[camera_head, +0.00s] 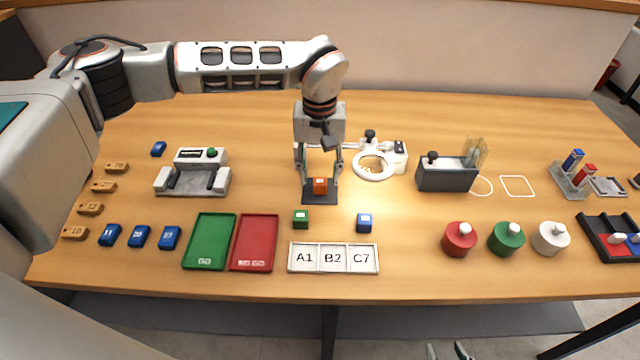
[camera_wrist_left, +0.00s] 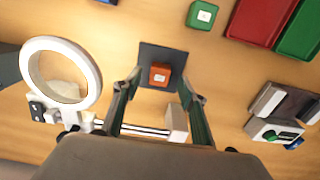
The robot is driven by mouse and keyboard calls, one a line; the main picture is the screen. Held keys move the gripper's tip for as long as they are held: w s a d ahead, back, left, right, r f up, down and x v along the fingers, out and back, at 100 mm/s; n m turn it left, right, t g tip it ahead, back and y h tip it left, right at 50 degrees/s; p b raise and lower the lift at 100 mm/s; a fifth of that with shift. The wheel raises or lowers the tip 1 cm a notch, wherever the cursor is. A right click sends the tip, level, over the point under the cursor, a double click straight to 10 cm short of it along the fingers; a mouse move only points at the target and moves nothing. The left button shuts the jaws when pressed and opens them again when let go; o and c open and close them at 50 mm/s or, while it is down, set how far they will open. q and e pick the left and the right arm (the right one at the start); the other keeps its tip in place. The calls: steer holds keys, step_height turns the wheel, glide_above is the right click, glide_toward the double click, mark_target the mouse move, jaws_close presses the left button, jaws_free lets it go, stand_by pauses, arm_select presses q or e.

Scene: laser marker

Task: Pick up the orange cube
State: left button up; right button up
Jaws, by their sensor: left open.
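The orange cube (camera_head: 320,185) sits on a dark square pad (camera_head: 308,197) in the middle of the table. A white label shows on its top. My left gripper (camera_head: 319,188) points down over the pad with its fingers apart, one to each side of the cube in the head view. In the left wrist view the orange cube (camera_wrist_left: 160,75) lies beyond and between the open fingertips (camera_wrist_left: 160,92), with nothing held. I cannot tell how far above the pad the fingertips are.
A green cube (camera_head: 301,219) and a blue cube (camera_head: 364,223) stand in front of the pad, behind the A1/B2/C7 tray (camera_head: 333,270). A ring magnifier (camera_head: 373,167) stands close on the right. A grey fixture (camera_head: 192,178) is to the left.

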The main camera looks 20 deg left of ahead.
arm_select(q)
steer(key=shift+f, duration=0.55)
steer(key=c, duration=0.9)
steer(key=shift+c, duration=0.5)
steer(key=shift+r, duration=0.1)
